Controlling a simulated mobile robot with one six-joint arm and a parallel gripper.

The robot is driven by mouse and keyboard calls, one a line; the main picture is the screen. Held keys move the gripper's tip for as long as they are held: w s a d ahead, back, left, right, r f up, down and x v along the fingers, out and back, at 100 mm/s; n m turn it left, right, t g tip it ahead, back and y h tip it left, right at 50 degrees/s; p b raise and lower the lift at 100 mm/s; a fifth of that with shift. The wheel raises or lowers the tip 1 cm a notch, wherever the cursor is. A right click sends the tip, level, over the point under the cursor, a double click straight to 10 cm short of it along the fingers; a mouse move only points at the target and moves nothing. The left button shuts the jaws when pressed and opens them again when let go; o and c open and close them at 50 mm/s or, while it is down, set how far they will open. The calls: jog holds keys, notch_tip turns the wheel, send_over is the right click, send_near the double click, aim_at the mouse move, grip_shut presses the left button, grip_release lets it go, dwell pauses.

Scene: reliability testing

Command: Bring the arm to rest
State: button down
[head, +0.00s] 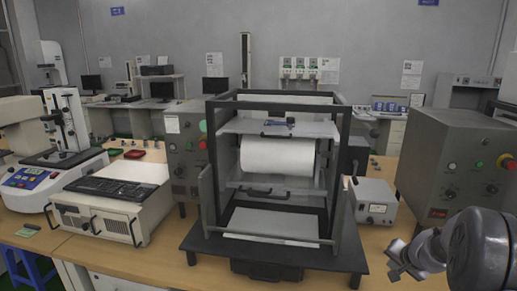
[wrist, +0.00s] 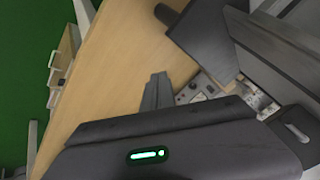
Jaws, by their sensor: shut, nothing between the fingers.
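My gripper (head: 394,265) shows at the lower right in the head view, at the end of my grey arm. It is shut with nothing between its fingers. It hangs over the front right part of the wooden table, to the right of the black-framed test rig's base. In the wrist view the gripper's fingers (wrist: 157,92) point away over the bare table top (wrist: 130,55). The large grey gripper body with a green light fills the lower part of that view.
The black-framed test rig (head: 340,180) with a white roll stands at the middle. A small meter box (head: 372,203) and a large grey control box (head: 452,165) stand on the right. A keyboard lies on a white case (head: 110,205) on the left. Green floor (wrist: 30,60) shows beyond the table edge.

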jog(key=s+a+r+n+y, duration=0.1)
jog(key=s+a+r, duration=0.35)
jog(key=a, duration=0.35)
jog(key=s+a+r+n+y, duration=0.1)
jog(key=s+a+r+n, duration=0.15)
jog(key=a+r, duration=0.45)
jog(key=s+a+r+y, duration=0.1)
jog(key=s+a+r, duration=0.35)
jog(key=a, duration=0.55)
jog(key=s+a+n+g, duration=0.1)
jog(key=s+a, duration=0.3)
jog(key=s, duration=0.6)
jog(key=s+a+n, duration=0.1)
jog(key=s+a, duration=0.3)
jog(key=s, duration=0.6)
jog(key=shift+s+a+f+g+y, duration=0.25)
jog(key=shift+a+f+g+y, duration=0.05)
jog(key=shift+f+g+y, duration=0.1)
jog(key=shift+r, duration=0.1)
